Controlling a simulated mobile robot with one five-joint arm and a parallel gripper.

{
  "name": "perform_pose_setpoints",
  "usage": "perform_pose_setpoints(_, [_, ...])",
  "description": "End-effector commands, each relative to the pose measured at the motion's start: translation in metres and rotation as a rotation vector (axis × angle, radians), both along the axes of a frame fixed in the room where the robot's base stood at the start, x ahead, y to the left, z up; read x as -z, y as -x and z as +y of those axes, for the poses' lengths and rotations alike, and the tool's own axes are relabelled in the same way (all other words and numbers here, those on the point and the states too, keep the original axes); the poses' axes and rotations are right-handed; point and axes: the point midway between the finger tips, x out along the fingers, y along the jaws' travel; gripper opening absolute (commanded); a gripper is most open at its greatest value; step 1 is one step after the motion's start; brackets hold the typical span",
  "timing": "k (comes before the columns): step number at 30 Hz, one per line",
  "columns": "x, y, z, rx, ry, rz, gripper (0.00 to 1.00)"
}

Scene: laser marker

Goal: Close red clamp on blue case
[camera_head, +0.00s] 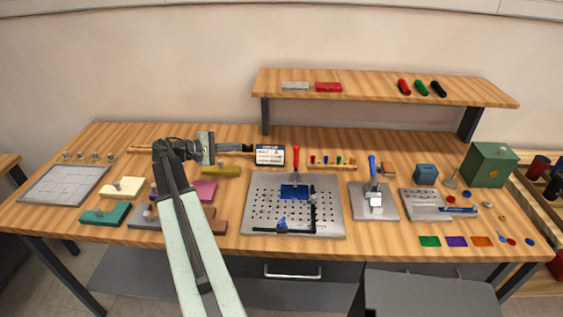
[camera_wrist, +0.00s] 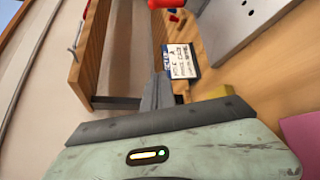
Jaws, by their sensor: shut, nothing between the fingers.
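The blue case (camera_head: 294,192) sits on the grey perforated plate (camera_head: 258,190) in the middle of the table. The red clamp's handle (camera_head: 296,158) stands upright behind the case, raised. In the wrist view, a red handle end (camera_wrist: 166,3) is cut off by the top edge and looks like this clamp; the plate (camera_wrist: 232,28) shows at upper right. The blue case is not visible there. My gripper (camera_head: 249,149) is left of the clamp, apart from it, beside a white-and-blue label card. In the wrist view, my gripper (camera_wrist: 160,84) is shut and empty.
The label card (camera_head: 270,155) stands close to my fingertips. A rack of small coloured pegs (camera_head: 332,161) lies right of the clamp. A raised shelf (camera_head: 380,86) spans the back. A second clamp with a blue handle (camera_head: 372,166) stands on its own plate at right.

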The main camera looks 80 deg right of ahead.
Motion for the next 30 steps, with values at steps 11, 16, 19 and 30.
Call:
perform_pose_setpoints(11, [0.013,0.098,-0.031,0.143,0.011,0.016,0.0])
perform_pose_setpoints(16, [0.02,0.114,-0.041,0.146,0.011,0.015,0.0])
perform_pose_setpoints(19, [0.027,0.131,-0.052,0.146,0.012,0.014,0.0])
perform_pose_setpoints(30, [0.025,0.183,-0.067,0.143,0.011,0.014,0.0])
